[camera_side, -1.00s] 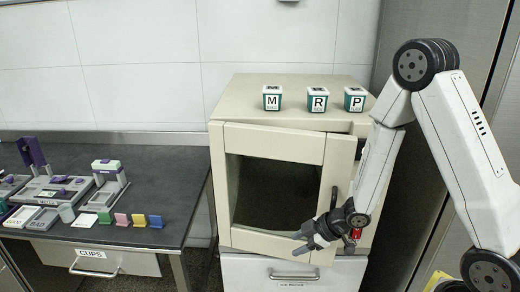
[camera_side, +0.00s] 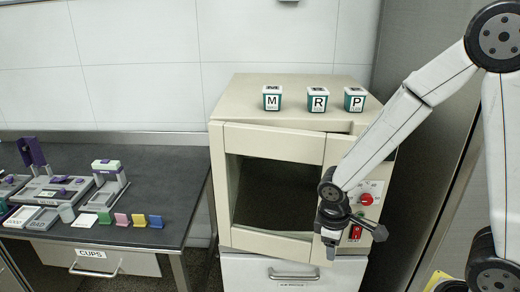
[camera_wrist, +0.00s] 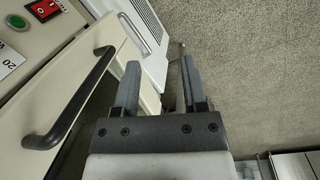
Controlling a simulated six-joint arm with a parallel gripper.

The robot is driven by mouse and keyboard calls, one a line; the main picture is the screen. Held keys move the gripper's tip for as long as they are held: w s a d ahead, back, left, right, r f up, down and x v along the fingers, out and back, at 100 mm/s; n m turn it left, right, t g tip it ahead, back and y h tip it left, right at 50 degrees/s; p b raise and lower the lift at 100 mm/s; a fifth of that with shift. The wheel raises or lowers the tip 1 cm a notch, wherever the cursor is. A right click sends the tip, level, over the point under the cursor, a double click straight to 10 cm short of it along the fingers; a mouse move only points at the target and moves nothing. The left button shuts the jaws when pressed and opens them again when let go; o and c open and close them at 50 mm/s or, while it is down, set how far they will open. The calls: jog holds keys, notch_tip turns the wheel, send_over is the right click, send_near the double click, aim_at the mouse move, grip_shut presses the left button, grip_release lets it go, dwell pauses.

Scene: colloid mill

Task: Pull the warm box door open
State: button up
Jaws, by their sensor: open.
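The warm box (camera_side: 300,101) is a beige cabinet with a dark-windowed door (camera_side: 275,143) on its front. The door stands slightly ajar, its right edge a little out from the body. My gripper (camera_side: 330,248) points down in front of the door's right part and hides the handle in the side view. In the wrist view, the black bar handle (camera_wrist: 75,100) lies left of my gripper (camera_wrist: 160,68), outside the fingers. The fingers are apart with nothing between them.
A drawer (camera_side: 290,268) is below the door. A dark bench (camera_side: 165,180) with small items stands left. Floor (camera_wrist: 260,70) is clear beside the gripper.

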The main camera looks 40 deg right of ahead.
jog(key=w+f+n+h, duration=0.2)
jog(key=w+n+h, duration=0.5)
jog(key=n+h, duration=0.6)
jog(key=h, duration=0.3)
jog(key=shift+d+n, duration=0.3)
jog(key=shift+d, duration=0.05)
jog(key=shift+s+d, duration=0.2)
jog(key=shift+d, duration=3.7)
grip_shut()
